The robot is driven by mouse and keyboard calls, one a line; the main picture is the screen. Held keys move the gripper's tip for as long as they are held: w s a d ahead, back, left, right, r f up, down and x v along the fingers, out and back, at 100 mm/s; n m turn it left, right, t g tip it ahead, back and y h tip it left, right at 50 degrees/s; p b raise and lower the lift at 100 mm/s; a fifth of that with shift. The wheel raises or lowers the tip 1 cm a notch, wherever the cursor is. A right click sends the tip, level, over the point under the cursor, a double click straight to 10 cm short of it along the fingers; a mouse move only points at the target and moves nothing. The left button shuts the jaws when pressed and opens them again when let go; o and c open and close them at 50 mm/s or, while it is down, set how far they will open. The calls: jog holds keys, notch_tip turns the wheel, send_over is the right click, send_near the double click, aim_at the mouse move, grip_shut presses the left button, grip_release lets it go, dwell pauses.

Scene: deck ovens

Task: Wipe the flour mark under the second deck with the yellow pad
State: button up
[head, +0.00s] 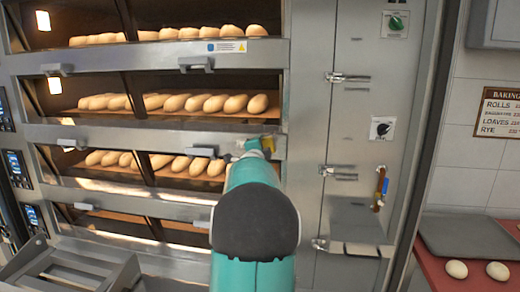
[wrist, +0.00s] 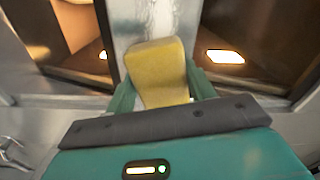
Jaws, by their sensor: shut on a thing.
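The yellow pad (wrist: 158,72) stands between the two teal fingers of my gripper (wrist: 160,88), which is shut on it. In the head view the yellow pad (head: 268,144) shows as a small patch beyond my teal arm, at the right part of the steel rail (head: 110,134) under the second deck from the top. In the wrist view the pad's far end overlaps the steel rail (wrist: 135,12). Pale mottling on that rail may be the flour mark; I cannot tell its edges. Whether the pad touches the rail is unclear.
Loaves (head: 235,103) lie in the second deck above the rail. A dark handle (head: 202,152) is on the rail left of my gripper. A steel cabinet door (head: 352,100) with latches stands right. A tray (head: 470,237) and dough pieces lie on a red counter.

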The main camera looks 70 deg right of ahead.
aim_at(233, 144)
jog(key=shift+w+a, duration=0.15)
jog(key=shift+w, duration=0.85)
jog(key=shift+w+a, duration=0.15)
jog(key=shift+w, duration=0.85)
jog(key=shift+w+a, duration=0.2)
jog(key=shift+w, duration=0.65)
jog(key=shift+w+a, duration=0.2)
jog(key=shift+w, duration=0.65)
jog(key=shift+w+a, duration=0.15)
jog(key=shift+w, duration=1.65)
jog(key=shift+s+a, duration=0.15)
jog(key=shift+a, duration=0.85)
jog(key=shift+s+a, duration=0.2)
jog(key=shift+a, duration=0.75)
jog(key=shift+s+a, duration=0.15)
jog(key=shift+a, duration=0.85)
jog(key=shift+a, duration=0.1)
jog(key=shift+s+a, duration=0.2)
jog(key=shift+a, duration=1.2)
